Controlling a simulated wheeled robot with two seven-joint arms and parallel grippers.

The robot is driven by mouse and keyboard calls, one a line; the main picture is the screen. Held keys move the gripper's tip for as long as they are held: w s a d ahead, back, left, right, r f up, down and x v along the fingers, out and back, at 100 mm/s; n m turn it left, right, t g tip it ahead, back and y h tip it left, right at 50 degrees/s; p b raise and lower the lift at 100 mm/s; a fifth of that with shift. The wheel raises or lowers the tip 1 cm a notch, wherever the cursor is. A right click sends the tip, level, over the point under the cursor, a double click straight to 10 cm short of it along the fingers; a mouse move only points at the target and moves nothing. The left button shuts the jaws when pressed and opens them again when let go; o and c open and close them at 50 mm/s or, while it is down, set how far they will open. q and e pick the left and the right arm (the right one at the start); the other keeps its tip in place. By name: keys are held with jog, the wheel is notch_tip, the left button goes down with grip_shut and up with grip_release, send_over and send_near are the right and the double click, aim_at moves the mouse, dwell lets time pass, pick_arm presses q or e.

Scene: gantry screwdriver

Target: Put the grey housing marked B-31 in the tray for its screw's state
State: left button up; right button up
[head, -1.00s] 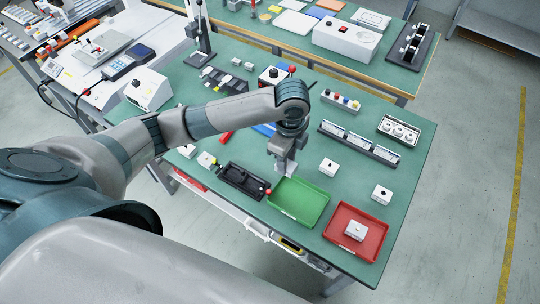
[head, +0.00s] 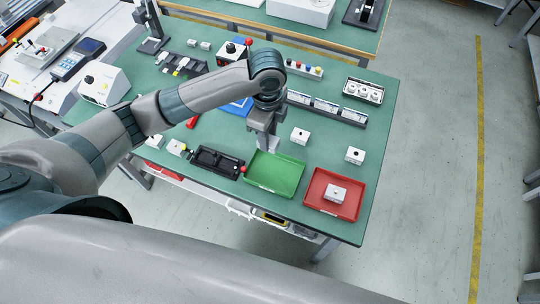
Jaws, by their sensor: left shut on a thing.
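My left gripper (head: 267,141) points down over the back left part of the green tray (head: 286,178). It is shut on a small grey block, which looks like a grey housing (head: 271,147), mostly hidden by the fingers. No B-31 mark can be read at this size. The red tray (head: 345,211) stands to the right of the green tray with one pale housing (head: 335,193) in it. The green tray's visible floor is bare. My right gripper is not in view.
Pale housings stand on the green table behind the trays (head: 300,136) and (head: 355,155). A black fixture (head: 217,161) with a red knob sits left of the green tray. A long rack (head: 328,109) lies behind. Clear table separates these.

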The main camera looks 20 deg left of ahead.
pick_arm(q)
jog(key=s+d+m+b, duration=0.1)
jog(key=s+d+m, duration=0.3)
jog(key=d, duration=1)
jog(key=shift+s+f+b, duration=0.15)
jog(key=shift+s+b, duration=0.2)
jog(key=shift+s, duration=0.5)
jog(key=p, duration=0.3)
send_near(274, 173)
jog(key=shift+s+d+f, duration=0.1)
jog(key=shift+s+d, duration=0.05)
jog(key=shift+d, duration=0.25)
jog(key=shift+a+f, duration=0.3)
jog(key=shift+a, duration=0.05)
jog(key=shift+f+p, duration=0.1)
jog(key=shift+p, duration=0.2)
jog(key=shift+f+p, duration=0.7)
jog(key=shift+f, duration=1.25)
